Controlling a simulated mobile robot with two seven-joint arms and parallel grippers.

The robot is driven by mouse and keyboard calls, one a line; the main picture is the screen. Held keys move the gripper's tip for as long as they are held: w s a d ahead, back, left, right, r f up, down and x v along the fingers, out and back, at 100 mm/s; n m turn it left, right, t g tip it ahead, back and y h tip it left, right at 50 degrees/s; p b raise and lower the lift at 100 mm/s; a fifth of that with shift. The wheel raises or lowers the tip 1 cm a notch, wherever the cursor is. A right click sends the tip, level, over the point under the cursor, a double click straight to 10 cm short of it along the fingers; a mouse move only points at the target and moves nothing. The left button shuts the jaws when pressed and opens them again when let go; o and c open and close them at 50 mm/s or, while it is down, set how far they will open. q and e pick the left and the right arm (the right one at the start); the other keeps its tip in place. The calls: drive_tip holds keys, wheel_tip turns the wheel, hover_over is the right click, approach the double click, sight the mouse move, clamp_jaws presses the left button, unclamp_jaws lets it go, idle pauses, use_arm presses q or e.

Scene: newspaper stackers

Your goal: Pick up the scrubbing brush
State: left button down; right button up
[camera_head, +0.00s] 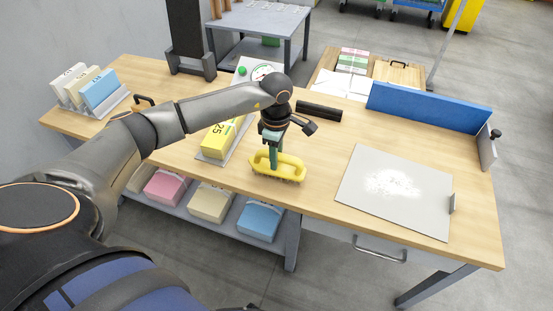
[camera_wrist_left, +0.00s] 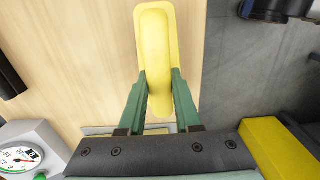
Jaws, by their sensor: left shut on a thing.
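The yellow scrubbing brush (camera_head: 288,172) is near the front edge of the wooden table (camera_head: 330,127), with its handle on top and its bristles facing down. My left gripper (camera_head: 271,158) comes down from above and is shut on the brush's handle. In the left wrist view the green fingers (camera_wrist_left: 160,80) press on both sides of the yellow handle (camera_wrist_left: 154,45). I cannot tell whether the bristles touch the tabletop or sit just above it. My right gripper is not in view.
A grey plate (camera_head: 360,215) with white powder lies to the right, before a blue panel (camera_head: 430,107). A yellow box (camera_head: 218,141) stands just left of the brush. A black bar (camera_head: 319,112) and a dial gauge (camera_head: 262,72) lie behind. Several colored bundles fill the shelf below.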

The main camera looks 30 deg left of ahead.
use_arm(q)
drive_tip(key=d+r, duration=0.2)
drive_tip(key=r, duration=0.1)
drive_tip(key=d+r, duration=0.2)
drive_tip(key=d+r+p, duration=0.1)
drive_tip(key=d+r, duration=0.1)
drive_tip(key=r, duration=0.1)
drive_tip(key=shift+w+r, duration=0.3)
drive_tip(key=shift+w, duration=0.05)
drive_tip(key=d+r, duration=0.3)
drive_tip(key=d, duration=0.5)
drive_tip(key=shift+w, duration=0.4)
drive_tip(key=shift+r, duration=0.1)
drive_tip(key=c, duration=1.1)
unclamp_jaws()
clamp_jaws()
drive_tip(key=shift+a, duration=0.1)
